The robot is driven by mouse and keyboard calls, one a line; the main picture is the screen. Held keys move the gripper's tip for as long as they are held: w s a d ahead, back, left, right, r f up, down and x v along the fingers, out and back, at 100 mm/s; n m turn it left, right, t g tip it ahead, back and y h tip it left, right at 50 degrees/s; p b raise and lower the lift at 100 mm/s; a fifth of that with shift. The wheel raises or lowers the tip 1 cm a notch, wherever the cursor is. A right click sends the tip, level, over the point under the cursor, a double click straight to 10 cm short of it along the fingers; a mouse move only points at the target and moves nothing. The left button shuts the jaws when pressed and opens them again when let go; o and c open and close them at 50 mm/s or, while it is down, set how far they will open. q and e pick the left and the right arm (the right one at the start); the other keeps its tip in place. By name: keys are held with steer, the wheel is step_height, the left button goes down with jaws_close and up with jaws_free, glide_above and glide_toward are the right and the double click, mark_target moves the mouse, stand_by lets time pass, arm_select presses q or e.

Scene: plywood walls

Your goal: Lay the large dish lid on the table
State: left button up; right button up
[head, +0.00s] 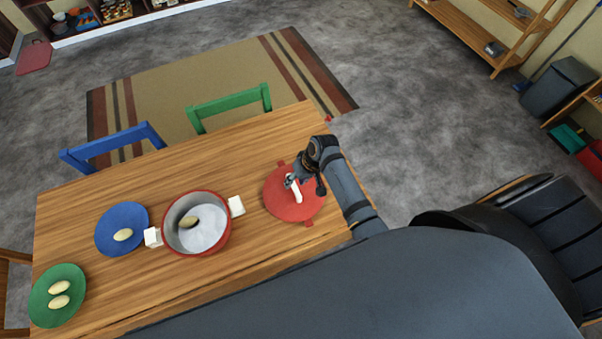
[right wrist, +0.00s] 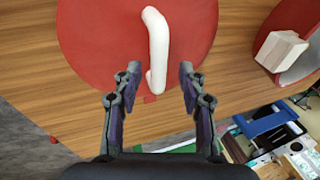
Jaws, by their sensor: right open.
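The large dish lid (head: 303,208) is a red disc with a white bar handle (head: 295,189). It lies flat on the wooden table (head: 256,139), to the right of the red and white dish (head: 202,232). In the right wrist view the lid (right wrist: 95,36) and its white handle (right wrist: 157,50) are ahead of the fingers. My right gripper (head: 306,186) is over the lid by the handle. Its fingers (right wrist: 158,85) are open, one on each side of the handle's near end, with nothing gripped. My left gripper is in neither view.
The open dish has white side handles and a pale oval piece (head: 189,222) inside. A blue plate (head: 122,229) and a green plate (head: 56,295) with oval pieces are on the left. Blue (head: 113,146) and green (head: 229,108) chairs stand at the far edge.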

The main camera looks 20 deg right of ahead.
mark_target(304, 190)
steer(key=v, duration=0.8)
steer(key=shift+s, duration=0.1)
